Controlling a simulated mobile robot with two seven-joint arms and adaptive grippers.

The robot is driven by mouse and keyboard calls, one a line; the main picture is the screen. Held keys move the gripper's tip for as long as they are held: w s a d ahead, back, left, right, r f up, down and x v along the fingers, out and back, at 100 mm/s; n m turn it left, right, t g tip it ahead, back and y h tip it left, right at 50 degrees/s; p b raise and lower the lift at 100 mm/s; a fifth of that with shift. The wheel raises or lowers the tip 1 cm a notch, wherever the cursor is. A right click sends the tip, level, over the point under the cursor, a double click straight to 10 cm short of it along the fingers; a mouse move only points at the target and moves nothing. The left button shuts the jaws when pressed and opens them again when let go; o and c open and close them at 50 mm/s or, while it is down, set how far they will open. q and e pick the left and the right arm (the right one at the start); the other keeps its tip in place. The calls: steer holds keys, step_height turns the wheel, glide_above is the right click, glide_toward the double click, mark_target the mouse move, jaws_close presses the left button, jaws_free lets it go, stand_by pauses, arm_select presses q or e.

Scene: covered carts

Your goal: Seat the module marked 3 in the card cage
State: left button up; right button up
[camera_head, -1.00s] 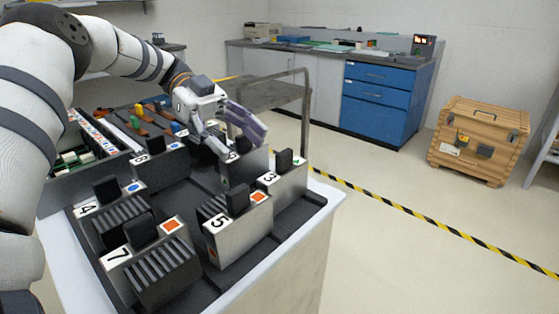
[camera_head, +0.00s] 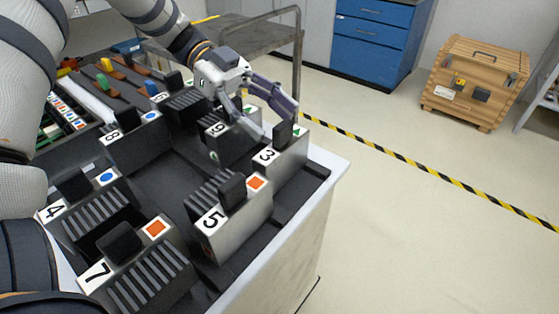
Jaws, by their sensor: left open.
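The module marked 3 (camera_head: 287,158) is a grey block with a black handle and a green triangle. It stands upright at the right end of the dark tray (camera_head: 160,190). My left gripper (camera_head: 278,127) is open above it, its two fingers by the handle, one on either side as it appears; I cannot tell if they touch it. An open box with a row of coloured labels (camera_head: 68,123) and green parts, apparently the card cage, is at the left, partly hidden by my arm. My right gripper is not in view.
Modules marked 5 (camera_head: 212,246), 7 (camera_head: 95,277), 4 (camera_head: 52,211), 8 (camera_head: 112,136) and 9 (camera_head: 217,130) stand around module 3 in the tray. A grey cart (camera_head: 250,38) with a rail stands behind. A wooden crate (camera_head: 475,80) is on the floor at right.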

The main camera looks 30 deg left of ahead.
arm_select(q)
steer(key=shift+x, duration=1)
steer(key=shift+r, duration=0.1)
jaws_close()
